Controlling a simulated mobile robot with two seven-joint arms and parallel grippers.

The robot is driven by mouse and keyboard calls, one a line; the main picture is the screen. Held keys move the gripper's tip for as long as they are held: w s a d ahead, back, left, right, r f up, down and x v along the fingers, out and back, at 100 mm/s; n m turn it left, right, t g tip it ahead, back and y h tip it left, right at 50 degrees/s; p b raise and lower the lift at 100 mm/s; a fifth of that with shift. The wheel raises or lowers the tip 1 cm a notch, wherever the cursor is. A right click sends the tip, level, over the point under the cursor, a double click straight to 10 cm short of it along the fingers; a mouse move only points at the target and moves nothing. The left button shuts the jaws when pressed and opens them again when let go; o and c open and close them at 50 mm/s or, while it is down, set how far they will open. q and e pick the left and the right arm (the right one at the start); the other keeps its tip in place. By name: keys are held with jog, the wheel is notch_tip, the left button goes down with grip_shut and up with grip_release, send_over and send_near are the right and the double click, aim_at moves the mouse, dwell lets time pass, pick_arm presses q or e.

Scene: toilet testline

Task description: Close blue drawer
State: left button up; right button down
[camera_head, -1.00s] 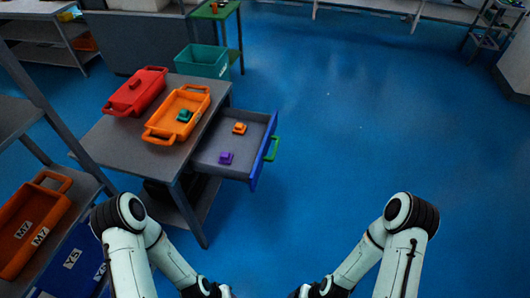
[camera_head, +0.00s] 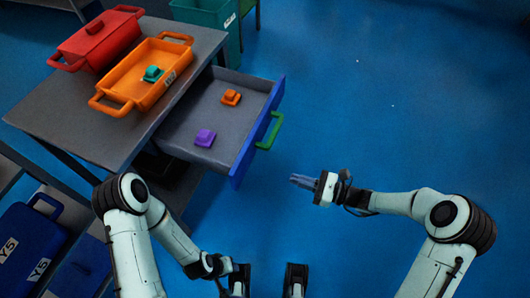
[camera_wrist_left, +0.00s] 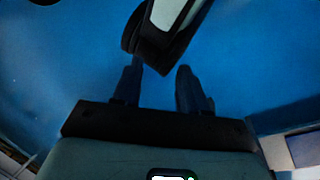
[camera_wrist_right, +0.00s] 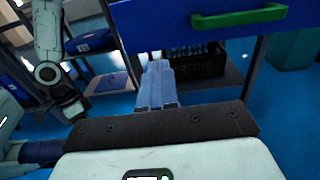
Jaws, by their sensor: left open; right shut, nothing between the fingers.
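The drawer with a blue front (camera_head: 258,130) and a green handle (camera_head: 270,131) stands pulled out from the grey table. Inside the drawer lie an orange block (camera_head: 231,97) and a purple block (camera_head: 205,138). My right gripper (camera_head: 292,180) is shut and empty, to the lower right of the handle and apart from it. In the right wrist view its fingers (camera_wrist_right: 157,68) point toward the drawer front (camera_wrist_right: 155,28), with the handle (camera_wrist_right: 240,17) at upper right. My left gripper (camera_wrist_left: 158,75) is open and empty over the floor, low in the head view.
On the table (camera_head: 95,130) stand a red bin (camera_head: 98,40) and an orange bin (camera_head: 143,80) holding a teal block (camera_head: 153,74). A teal crate (camera_head: 208,15) is behind. Blue bins (camera_head: 35,235) sit on a shelf at lower left. The floor right of the drawer is free.

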pick_arm(q)
jog(key=shift+t+y, duration=0.3)
jog(key=shift+t, duration=0.2)
jog(key=w+f, duration=0.1)
jog(key=w+a+b, duration=0.1)
jog(key=w+f+b, duration=0.1)
jog(key=shift+w+a+f, duration=0.1)
jog(key=shift+a+f, duration=0.2)
pick_arm(e)
send_near(248, 160)
jog(key=x, duration=0.7)
jog(key=shift+s+r, duration=0.15)
jog(key=shift+r, duration=0.05)
